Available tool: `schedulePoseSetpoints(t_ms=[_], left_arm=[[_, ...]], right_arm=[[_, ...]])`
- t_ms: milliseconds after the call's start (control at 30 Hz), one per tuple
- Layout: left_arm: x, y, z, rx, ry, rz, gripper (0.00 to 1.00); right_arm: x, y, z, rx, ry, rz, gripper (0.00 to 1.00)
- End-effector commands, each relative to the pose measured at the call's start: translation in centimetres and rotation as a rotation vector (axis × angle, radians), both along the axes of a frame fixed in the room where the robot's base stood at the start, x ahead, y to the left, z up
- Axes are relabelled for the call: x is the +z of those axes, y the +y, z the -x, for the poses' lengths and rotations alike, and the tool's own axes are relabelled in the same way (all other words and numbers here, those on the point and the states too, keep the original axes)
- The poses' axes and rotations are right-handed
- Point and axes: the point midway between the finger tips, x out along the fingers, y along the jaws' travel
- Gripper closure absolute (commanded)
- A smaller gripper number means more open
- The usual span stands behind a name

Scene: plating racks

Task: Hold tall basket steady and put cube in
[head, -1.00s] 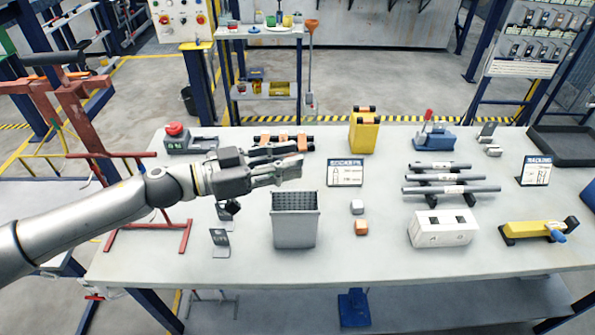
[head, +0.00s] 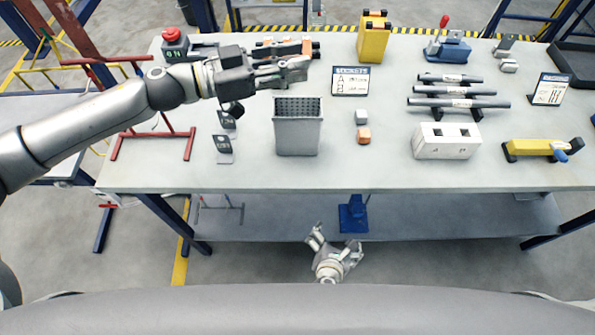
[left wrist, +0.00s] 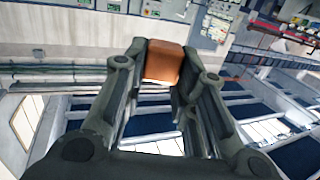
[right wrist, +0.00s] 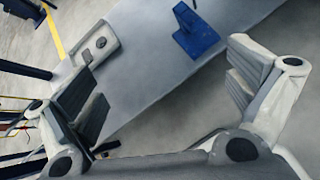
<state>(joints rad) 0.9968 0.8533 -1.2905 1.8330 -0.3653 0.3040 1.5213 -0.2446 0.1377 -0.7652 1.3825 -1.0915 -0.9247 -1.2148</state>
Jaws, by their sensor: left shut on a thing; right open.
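The tall grey basket (head: 298,136) stands upright on the table, left of the middle. My left gripper (head: 296,68) is above and behind it in the head view, apart from its rim. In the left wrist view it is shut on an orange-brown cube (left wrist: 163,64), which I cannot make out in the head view. A white cube (head: 361,117) and another orange cube (head: 364,135) lie to the right of the basket. My right gripper (head: 334,240) is open and empty, in front of and below the table's front edge. The right wrist view shows its fingers wide apart (right wrist: 165,80).
A small sign (head: 350,81) stands behind the cubes. A white slotted block (head: 447,149), dark bars (head: 456,90) and a yellow tool (head: 540,148) are at right. Small dark stands (head: 223,148) are left of the basket. The table front (head: 340,176) is clear.

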Motion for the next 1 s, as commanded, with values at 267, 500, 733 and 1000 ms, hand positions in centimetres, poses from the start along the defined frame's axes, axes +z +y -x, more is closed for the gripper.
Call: schedulePoseSetpoints(t_ms=[267, 500, 733, 1000], left_arm=[[0.1, 0.0, 0.0, 0.0, -0.001, 0.001, 1.0], [0.1, 0.0, 0.0, 0.0, -0.001, 0.001, 1.0], [0.1, 0.0, 0.0, 0.0, -0.001, 0.001, 1.0], [0.1, 0.0, 0.0, 0.0, -0.001, 0.001, 1.0]], right_arm=[[15.5, 5.1, -3.1, 0.256, -0.313, 0.44, 0.0], [23.8, 8.8, -5.6, 0.322, -0.563, 0.449, 0.0], [26.0, 10.8, -7.2, 0.363, -0.659, 0.36, 0.0], [26.1, 10.8, -11.2, 0.362, -0.664, 0.356, 0.0]])
